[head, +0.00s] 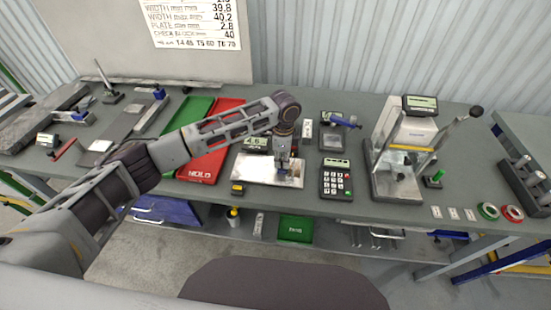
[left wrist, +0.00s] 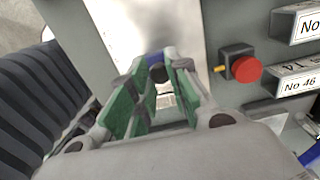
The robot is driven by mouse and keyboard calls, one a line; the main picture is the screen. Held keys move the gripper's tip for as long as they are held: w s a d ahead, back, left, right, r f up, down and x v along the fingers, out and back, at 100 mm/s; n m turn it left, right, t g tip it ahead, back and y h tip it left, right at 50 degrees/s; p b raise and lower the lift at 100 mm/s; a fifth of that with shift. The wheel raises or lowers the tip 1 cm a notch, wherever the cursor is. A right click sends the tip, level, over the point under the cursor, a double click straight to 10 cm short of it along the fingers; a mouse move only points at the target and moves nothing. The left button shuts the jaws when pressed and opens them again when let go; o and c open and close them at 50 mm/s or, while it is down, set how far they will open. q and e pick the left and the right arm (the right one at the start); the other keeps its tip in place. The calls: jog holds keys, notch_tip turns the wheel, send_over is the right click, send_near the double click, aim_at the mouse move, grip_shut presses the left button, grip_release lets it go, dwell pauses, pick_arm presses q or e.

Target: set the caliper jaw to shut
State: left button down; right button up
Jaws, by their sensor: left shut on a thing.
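My left gripper (head: 284,172) is over the right end of a shiny metal plate (head: 252,172) in the head view. In the left wrist view its green-padded fingers (left wrist: 158,88) are closed around a small blue and black piece (left wrist: 157,72), which they largely hide. I cannot tell for sure whether this piece is the caliper jaw, nor how far the jaw stands open. The metal plate (left wrist: 150,25) also shows beyond the fingers in the wrist view. My right gripper is not in view.
A red button on a dark box (left wrist: 240,65) sits close to the plate. A red tray (head: 205,165), a keypad (head: 336,180) and a lever press (head: 400,150) stand around it on the grey bench. A blue-handled tool (head: 345,121) lies behind.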

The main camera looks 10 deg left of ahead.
pick_arm(q)
jog(key=shift+d+r, duration=0.2)
jog(key=shift+d, duration=0.15)
jog(key=c, duration=1.3)
grip_release()
jog(key=shift+d+f, duration=0.15)
notch_tip(320, 180, up, 12)
